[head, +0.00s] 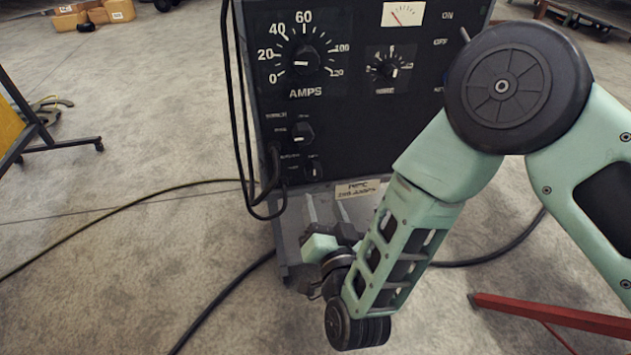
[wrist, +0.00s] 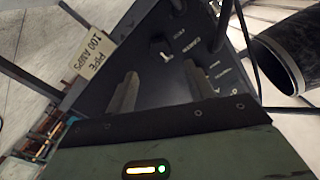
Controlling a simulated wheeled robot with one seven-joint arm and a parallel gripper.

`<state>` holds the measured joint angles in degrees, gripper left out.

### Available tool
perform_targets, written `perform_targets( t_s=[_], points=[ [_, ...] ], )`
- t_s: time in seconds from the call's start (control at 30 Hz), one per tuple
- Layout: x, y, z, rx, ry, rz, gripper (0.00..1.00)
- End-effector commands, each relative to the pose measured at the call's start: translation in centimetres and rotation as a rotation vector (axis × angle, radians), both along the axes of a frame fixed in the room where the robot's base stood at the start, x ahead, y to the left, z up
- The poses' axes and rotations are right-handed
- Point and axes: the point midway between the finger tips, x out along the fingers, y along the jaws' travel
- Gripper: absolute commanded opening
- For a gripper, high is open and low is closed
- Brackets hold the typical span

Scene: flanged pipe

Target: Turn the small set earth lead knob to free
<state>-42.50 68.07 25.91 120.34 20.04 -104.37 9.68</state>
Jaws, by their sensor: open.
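The dark set (head: 400,130) has two small black knobs at its lower left: an upper one (head: 303,132) and a lower one (head: 313,168). Their labels are too small to read in the head view, so I cannot tell for sure which is the earth lead knob. The wrist view shows one black knob (wrist: 160,47) with a pale pointer line, beyond my fingertips. My gripper (head: 327,209) is below the lower knob, in front of the panel's bottom edge. In the wrist view my gripper (wrist: 160,85) has its fingers apart and nothing between them.
A large AMPS dial (head: 303,62) and a smaller dial (head: 387,68) sit higher on the panel. Black cables (head: 238,110) hang along its left side. A name plate (head: 358,189) is at the bottom. A red metal leg (head: 550,315) lies at right.

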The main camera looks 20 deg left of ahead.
Motion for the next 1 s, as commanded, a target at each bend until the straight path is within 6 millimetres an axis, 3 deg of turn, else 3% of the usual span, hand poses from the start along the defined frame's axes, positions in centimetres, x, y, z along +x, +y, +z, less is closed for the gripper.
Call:
perform_targets(
  t_s=[0.2, 0.4, 0.83, 0.87, 1.0],
  points=[
    [3.9, 2.3, -0.2, 0.004, -0.002, -0.003, 0.53],
    [6.2, 3.8, -0.1, 0.002, -0.001, 0.000, 0.53],
    [7.1, 4.4, 0.0, 0.001, 0.001, 0.000, 0.53],
    [7.1, 4.4, 0.0, 0.000, 0.001, 0.001, 0.51],
    [7.1, 4.4, 0.0, 0.000, 0.001, 0.001, 0.12]
  ],
)
